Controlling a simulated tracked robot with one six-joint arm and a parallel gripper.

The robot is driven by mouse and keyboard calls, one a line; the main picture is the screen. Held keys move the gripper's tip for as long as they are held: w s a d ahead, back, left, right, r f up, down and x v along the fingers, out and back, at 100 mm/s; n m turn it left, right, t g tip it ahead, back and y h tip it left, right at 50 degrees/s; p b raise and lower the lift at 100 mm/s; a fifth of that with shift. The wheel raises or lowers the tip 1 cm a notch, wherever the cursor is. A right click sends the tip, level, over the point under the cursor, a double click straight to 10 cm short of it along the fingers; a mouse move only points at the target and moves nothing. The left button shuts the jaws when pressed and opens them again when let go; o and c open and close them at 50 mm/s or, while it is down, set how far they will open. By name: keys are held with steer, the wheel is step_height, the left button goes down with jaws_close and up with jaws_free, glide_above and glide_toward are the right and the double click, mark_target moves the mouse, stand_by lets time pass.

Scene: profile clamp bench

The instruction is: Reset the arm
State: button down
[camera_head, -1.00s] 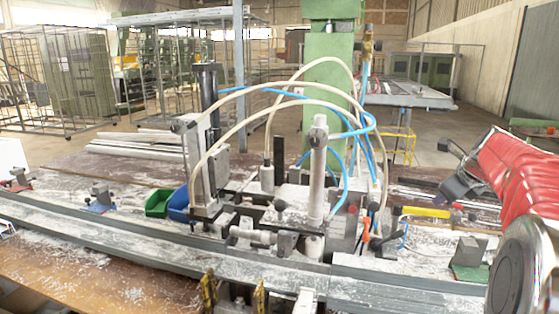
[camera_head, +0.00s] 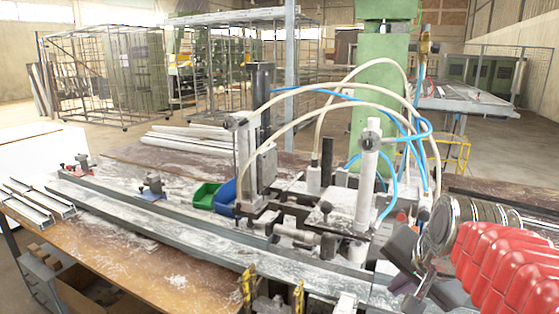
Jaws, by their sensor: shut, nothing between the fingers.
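My red arm reaches in from the lower right. My gripper (camera_head: 408,288), dark grey, is at its end, in front of the right part of the clamp bench. It is shut and holds nothing. The clamp fixture (camera_head: 365,190), with a white upright cylinder and hoses, stands just left of my gripper in the picture. I cannot tell how much room lies between them. My arm and gripper hide the right end of the bench.
A long grey profile rail (camera_head: 165,228) runs along the bench. A green bin (camera_head: 206,194) and a blue bin (camera_head: 226,197) sit behind it. Pale hoses (camera_head: 300,97) arch above the fixture. A green column (camera_head: 376,100) rises behind. Metal cages (camera_head: 105,75) stand farther back.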

steer(key=s+a+f+n, duration=0.6)
steer(key=s+f+n, duration=0.1)
steer(key=s+n, duration=0.3)
steer(key=shift+s+a+g, duration=0.2)
steer(key=shift+s+g, duration=0.2)
steer(key=shift+s, duration=0.1)
stand_by(0.4)
